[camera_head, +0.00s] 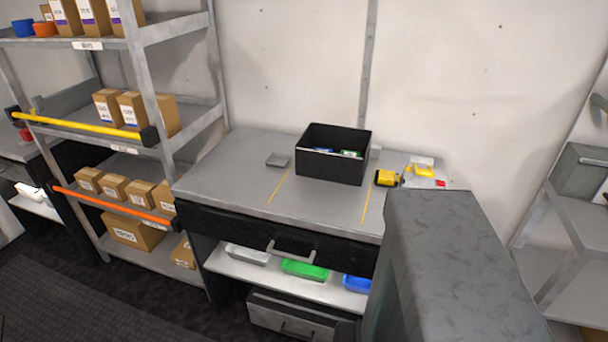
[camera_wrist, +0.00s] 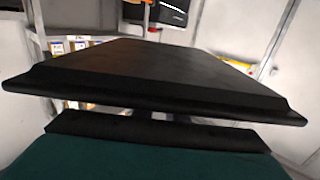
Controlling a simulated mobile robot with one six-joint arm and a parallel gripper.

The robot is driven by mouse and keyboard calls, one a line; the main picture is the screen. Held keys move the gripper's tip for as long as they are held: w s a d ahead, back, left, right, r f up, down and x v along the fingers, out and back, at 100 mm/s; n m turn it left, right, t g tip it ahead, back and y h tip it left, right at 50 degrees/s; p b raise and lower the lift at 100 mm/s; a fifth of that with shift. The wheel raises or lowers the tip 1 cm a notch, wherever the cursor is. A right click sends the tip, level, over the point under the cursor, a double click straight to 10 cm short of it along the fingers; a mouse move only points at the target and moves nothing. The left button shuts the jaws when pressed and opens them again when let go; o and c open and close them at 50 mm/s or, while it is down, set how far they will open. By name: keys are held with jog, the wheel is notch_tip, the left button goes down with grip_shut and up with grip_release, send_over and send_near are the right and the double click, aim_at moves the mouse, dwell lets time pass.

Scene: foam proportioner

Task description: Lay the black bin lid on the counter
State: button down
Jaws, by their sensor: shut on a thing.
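The black bin lid (camera_wrist: 150,75) fills much of the wrist view, a broad dark slab seen nearly edge-on. My gripper (camera_wrist: 155,118) is shut on it at its near side; the fingertips are mostly hidden under the lid. Neither the lid nor my gripper shows in the head view. The counter (camera_head: 225,180) is a grey worktop over a black drawer. An open black bin (camera_head: 332,158) stands on its back middle part, with small blue and green things inside.
A small grey block (camera_head: 278,160) lies left of the bin. A yellow tool (camera_head: 388,178) lies right of it. Yellow lines (camera_head: 278,187) mark the top. The counter's left part is clear. A large grey block in the foreground hides its right front. Shelves with cartons stand left.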

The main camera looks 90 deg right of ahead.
jog(key=s+d+r+m+g+h+p, duration=0.1)
jog(key=s+d+r+m+g+p, duration=0.15)
jog(key=d, duration=1.05)
jog(key=s+d+r+m+g+h+p, duration=0.1)
jog(key=s+d+g+h+p, duration=0.2)
jog(key=d, duration=1.1)
jog(key=s+d+r+m+g+p, duration=0.1)
jog(key=s+d+m+g+p, duration=0.3)
jog(key=d, duration=0.9)
jog(key=s+d+r+m+g+p, duration=0.1)
jog(key=s+d+g+p, duration=0.2)
jog(key=s+d, duration=0.9)
jog(key=s+d+r+m+g+p, duration=0.1)
jog(key=s+d+m+g+p, duration=0.1)
jog(key=s+d, duration=1.1)
jog(key=s+g+p, duration=0.1)
jog(key=s, duration=0.5)
jog(key=shift+s+r+y, duration=0.3)
jog(key=shift+r, duration=0.1)
jog(key=shift+w+d+f+g+b, duration=0.1)
jog(key=shift+d+f+g+b, duration=0.2)
jog(key=shift+b, duration=1.15)
jog(key=d+b, duration=0.1)
jog(key=b, duration=0.6)
jog(key=shift+w+d+b, duration=0.3)
jog(key=shift+d, duration=0.1)
